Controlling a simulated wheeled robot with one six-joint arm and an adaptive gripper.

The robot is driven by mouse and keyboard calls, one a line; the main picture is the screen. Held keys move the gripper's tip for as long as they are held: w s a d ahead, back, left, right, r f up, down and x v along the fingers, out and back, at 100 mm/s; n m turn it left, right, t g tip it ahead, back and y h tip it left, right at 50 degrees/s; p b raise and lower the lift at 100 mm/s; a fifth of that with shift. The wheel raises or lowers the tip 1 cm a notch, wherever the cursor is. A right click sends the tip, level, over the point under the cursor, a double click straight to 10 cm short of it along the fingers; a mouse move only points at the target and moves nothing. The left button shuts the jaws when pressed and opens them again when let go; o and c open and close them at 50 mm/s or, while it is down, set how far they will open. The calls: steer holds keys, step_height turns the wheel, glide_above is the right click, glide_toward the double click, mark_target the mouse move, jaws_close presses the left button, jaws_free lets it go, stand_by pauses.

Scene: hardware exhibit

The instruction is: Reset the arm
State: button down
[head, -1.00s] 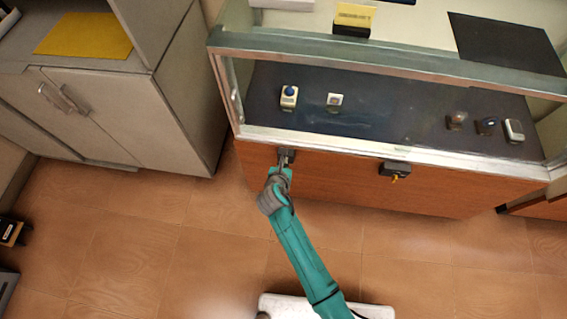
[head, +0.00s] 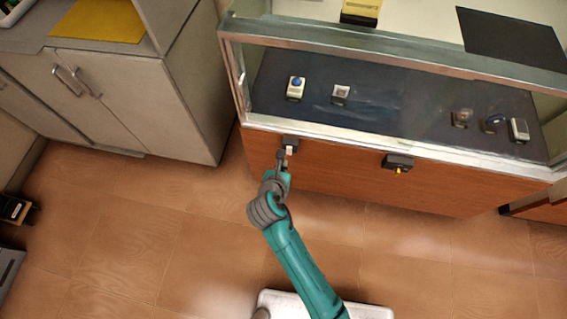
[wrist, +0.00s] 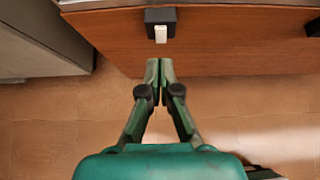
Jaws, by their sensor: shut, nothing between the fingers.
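My teal gripper (head: 283,162) is at the end of my outstretched arm, in front of the brown wooden front of the display case (head: 345,165). In the wrist view its two fingertips (wrist: 160,72) are together with nothing between them. Just beyond them, a small dark block (wrist: 151,16) with a white tab (wrist: 160,34) is fixed to the wooden front. The fingertips look apart from the tab in the wrist view. The block also shows just above the gripper in the head view (head: 290,139).
A second dark block (head: 397,161) with a yellow piece is to the right on the same front. Several small devices stand behind the case's glass. A grey cabinet (head: 150,100) stands at the left. The tiled floor (head: 130,230) left of my arm is clear.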

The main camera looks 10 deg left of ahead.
steer(key=shift+s+r, duration=0.25)
steer(key=shift+r, duration=0.05)
steer(key=shift+d, duration=0.1)
stand_by(0.3)
steer(key=s+d+f+m+y, duration=0.2)
steer(key=s+d+m, duration=1.2)
steer(key=s+d, duration=0.25)
steer(key=s+d+r+m+t, duration=0.2)
steer(key=s+d+r+m, duration=0.2)
steer(key=s+r+m, duration=0.4)
steer(key=s+d+r+m+t+h, duration=0.1)
steer(key=s+d+r+m, duration=0.3)
steer(key=s+r+m, duration=0.5)
steer(key=r+m+t, duration=0.1)
steer(key=m, duration=0.3)
steer(key=shift+s+d+r+m+t+h, duration=0.2)
steer(key=shift+r+m+t+h, duration=0.1)
steer(key=shift+r, duration=0.1)
